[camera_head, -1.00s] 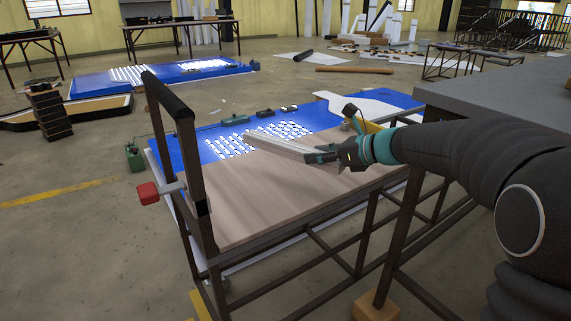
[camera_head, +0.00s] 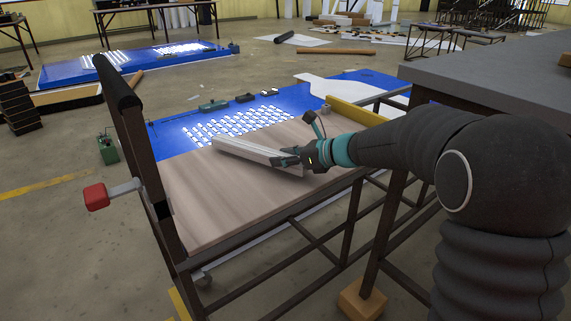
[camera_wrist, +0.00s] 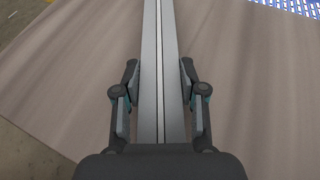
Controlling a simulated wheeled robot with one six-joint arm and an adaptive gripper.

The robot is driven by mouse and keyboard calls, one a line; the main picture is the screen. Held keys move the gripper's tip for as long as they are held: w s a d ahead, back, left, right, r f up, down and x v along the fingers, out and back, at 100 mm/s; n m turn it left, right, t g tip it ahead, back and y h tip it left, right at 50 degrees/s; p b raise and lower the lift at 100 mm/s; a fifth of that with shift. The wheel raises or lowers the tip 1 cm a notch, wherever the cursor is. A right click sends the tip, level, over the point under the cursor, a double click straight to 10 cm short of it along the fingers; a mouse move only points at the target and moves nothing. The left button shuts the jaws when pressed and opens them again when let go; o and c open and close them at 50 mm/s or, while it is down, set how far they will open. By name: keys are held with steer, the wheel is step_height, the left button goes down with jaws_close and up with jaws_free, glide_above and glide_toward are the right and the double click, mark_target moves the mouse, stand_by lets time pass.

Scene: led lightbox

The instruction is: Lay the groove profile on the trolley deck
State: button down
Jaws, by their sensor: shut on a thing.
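The groove profile (camera_head: 248,149) is a long pale-grey bar with a dark groove along its length. In the wrist view the profile (camera_wrist: 160,60) runs straight up the middle, between the two fingers. My gripper (camera_head: 284,158) is shut on it near its right end. The wrist view also shows my gripper (camera_wrist: 160,95) with a finger on each side. The profile is over the trolley deck (camera_head: 205,200), a brown wooden board in a dark metal frame. I cannot tell whether the profile touches the deck.
The trolley's upright handle (camera_head: 135,140) stands at the left, with a red block (camera_head: 96,197) beside it. A blue lightbox (camera_head: 175,137) with white LED strips lies behind the deck. A grey table (camera_head: 490,65) stands at the right. The front of the deck is clear.

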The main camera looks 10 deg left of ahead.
steer(key=shift+f, duration=0.65)
steer(key=shift+f, duration=0.15)
steer(key=c, duration=0.7)
jaws_free()
steer(key=shift+d, duration=0.1)
steer(key=shift+o, duration=0.2)
steer(key=shift+d+r, duration=0.1)
steer(key=shift+r, duration=0.1)
steer(key=v, duration=1.1)
steer(key=shift+s+d+r+p, duration=0.1)
steer(key=shift+d+p, duration=0.3)
steer(key=shift+s, duration=0.1)
